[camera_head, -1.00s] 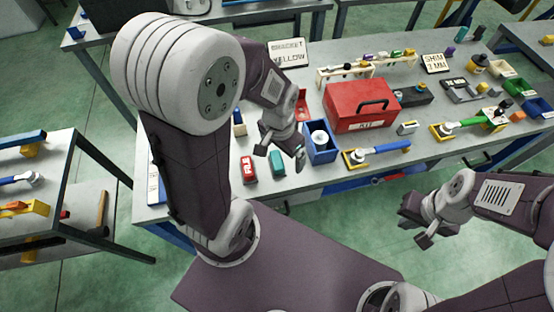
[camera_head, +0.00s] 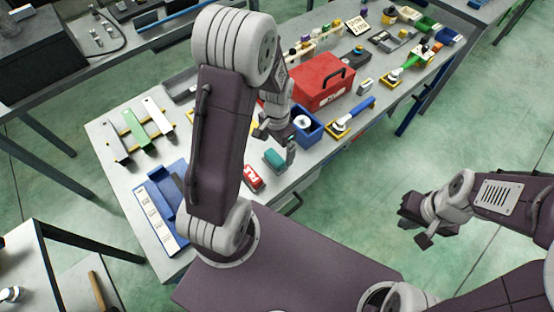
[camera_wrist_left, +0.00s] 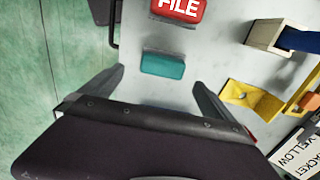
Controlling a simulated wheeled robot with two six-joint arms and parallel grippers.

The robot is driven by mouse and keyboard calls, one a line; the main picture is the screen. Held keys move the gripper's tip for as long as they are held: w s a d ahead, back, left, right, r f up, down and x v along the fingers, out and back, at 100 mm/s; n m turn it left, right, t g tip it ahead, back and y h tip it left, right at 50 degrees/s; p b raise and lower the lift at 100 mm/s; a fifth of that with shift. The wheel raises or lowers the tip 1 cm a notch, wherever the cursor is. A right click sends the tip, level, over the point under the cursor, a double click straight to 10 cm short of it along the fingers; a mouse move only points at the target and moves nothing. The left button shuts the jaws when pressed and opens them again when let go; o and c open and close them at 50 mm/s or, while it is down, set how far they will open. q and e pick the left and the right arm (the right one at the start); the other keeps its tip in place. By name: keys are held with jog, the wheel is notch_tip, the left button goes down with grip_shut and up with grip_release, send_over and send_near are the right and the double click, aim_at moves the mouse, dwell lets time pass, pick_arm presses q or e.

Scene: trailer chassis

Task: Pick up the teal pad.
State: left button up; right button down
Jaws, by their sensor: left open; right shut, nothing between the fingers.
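The teal pad (camera_head: 275,159) lies flat on the grey workbench near its front edge, beside a red block labelled FILE (camera_head: 253,178). My left gripper (camera_head: 277,143) is open and empty above the bench at the pad. In the left wrist view the teal pad (camera_wrist_left: 163,64) lies ahead, between the lines of the two spread fingers (camera_wrist_left: 158,77). I cannot tell the exact height of the fingertips over it. My right gripper (camera_head: 416,230) is shut and empty, off to the right over the floor, away from the bench.
A blue bin (camera_head: 307,126) with a white round item stands just right of the pad, with a red toolbox (camera_head: 321,84) behind. In the left wrist view a yellow bracket (camera_wrist_left: 250,100) lies near the right finger. A blue tray (camera_head: 167,183) is at the bench's left end.

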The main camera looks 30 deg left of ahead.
aim_at(275, 156)
pick_arm(q)
jog(key=shift+s+a+f, duration=0.2)
jog(key=shift+s+f, duration=0.05)
jog(key=shift+f, duration=0.2)
jog(key=shift+s+a+f, duration=0.2)
jog(key=shift+f, duration=0.2)
jog(key=f, duration=0.4)
jog(key=shift+w+d+f+p, duration=0.1)
jog(key=shift+w+d+p, duration=0.1)
jog(key=shift+w+p, duration=0.15)
jog(key=shift+a+f, duration=0.1)
jog(key=shift+f, duration=0.3)
jog(key=shift+s, duration=0.15)
jog(key=shift+c, duration=0.9)
jog(key=c, duration=1.6)
jog(key=r, duration=0.3)
jog(key=w+r, duration=0.1)
jog(key=shift+d+r+b, duration=0.3)
jog(key=shift+d, duration=0.05)
jog(key=w+d+r, duration=0.2)
jog(key=d, duration=0.1)
jog(key=w+d+r, duration=0.2)
jog(key=w+d+r+b, duration=0.1)
jog(key=w+d+r, duration=0.1)
jog(key=d, duration=0.1)
jog(key=shift+d+r, duration=0.3)
jog(key=shift+d, duration=0.05)
pick_arm(e)
jog(key=shift+s+a+f, duration=0.25)
jog(key=shift+s+f, duration=0.05)
